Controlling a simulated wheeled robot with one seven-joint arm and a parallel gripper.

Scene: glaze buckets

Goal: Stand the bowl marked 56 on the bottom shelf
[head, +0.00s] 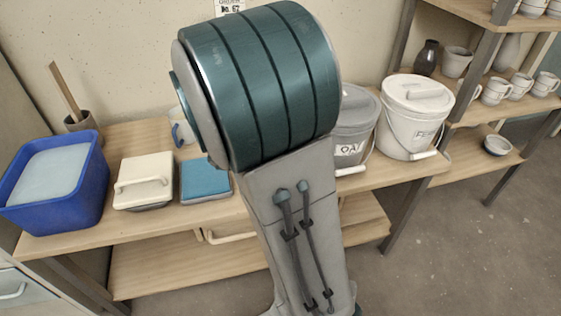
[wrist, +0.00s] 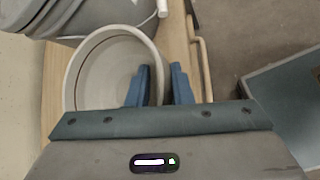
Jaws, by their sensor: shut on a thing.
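In the wrist view, a pale grey round bowl (wrist: 88,80) stands open side up on or just above the wooden bench top. My gripper (wrist: 160,82) has its blue fingers on either side of the bowl's right wall, shut on it. No number shows on the bowl. In the head view my arm hides the gripper and this bowl. The bottom shelf (head: 474,167) of the rack at the right holds a small bowl (head: 498,145); its mark cannot be read.
A grey bucket (head: 352,125) and a white lidded bucket (head: 408,120) stand on the bench (head: 150,222). A blue tub (head: 60,185), white-lidded box (head: 143,182) and blue block (head: 205,180) stand left. Cups crowd the rack's middle shelf. The bottom shelf is clear left of the small bowl.

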